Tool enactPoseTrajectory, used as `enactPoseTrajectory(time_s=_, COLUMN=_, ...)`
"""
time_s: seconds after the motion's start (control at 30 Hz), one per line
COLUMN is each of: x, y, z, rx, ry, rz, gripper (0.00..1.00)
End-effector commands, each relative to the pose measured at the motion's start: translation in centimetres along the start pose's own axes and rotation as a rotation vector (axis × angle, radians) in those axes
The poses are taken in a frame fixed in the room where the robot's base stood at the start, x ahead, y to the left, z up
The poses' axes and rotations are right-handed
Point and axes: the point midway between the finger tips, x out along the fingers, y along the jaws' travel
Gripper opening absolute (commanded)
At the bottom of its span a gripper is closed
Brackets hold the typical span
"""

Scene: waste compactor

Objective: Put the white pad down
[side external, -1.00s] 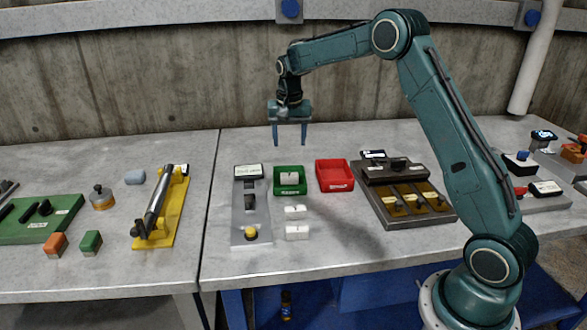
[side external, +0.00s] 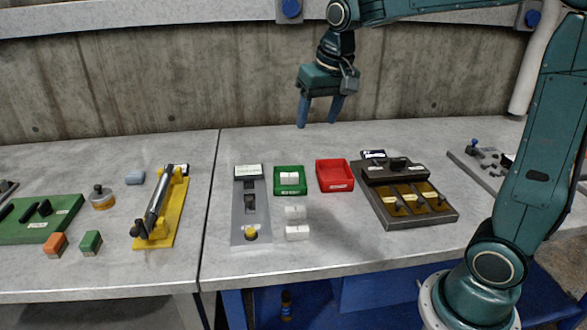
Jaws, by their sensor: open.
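A white pad (side external: 289,178) lies in the green tray (side external: 290,192) in the middle of the bench. Two more white pads lie on the bench in front of that tray, a farther one (side external: 295,212) and a nearer one (side external: 297,232). I cannot tell from the picture which of the pads the task means. My gripper (side external: 317,125) is open and empty, fingers pointing down, well above the back of the bench behind the green and red trays. It touches none of the pads.
A red tray (side external: 335,177) stands right of the green one and looks empty. A grey device with a yellow knob (side external: 250,233) stands to the left. A dark fixture with yellow slots (side external: 410,200) stands to the right. Bare bench lies in front.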

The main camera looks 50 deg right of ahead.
Motion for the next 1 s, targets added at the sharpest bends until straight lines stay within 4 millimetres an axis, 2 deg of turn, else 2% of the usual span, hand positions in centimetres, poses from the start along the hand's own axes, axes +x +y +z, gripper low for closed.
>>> enactPoseTrajectory(time_s=0.1, x=-1.8, y=0.1, z=2.9, rx=-0.061, ry=0.028, rz=-0.020, gripper=0.58)
enactPoseTrajectory(time_s=0.3, x=-3.6, y=0.5, z=7.7, rx=-0.159, ry=0.069, rz=-0.049, gripper=0.58)
enactPoseTrajectory(time_s=0.5, x=-4.5, y=1.2, z=12.6, rx=-0.259, ry=0.111, rz=-0.077, gripper=0.58)
enactPoseTrajectory(time_s=0.7, x=-4.5, y=2.1, z=17.0, rx=-0.352, ry=0.153, rz=-0.102, gripper=0.58)
enactPoseTrajectory(time_s=0.83, x=-4.1, y=2.5, z=19.1, rx=-0.398, ry=0.174, rz=-0.115, gripper=0.58)
enactPoseTrajectory(time_s=1.0, x=-3.8, y=2.8, z=20.4, rx=-0.428, ry=0.187, rz=-0.122, gripper=0.58)
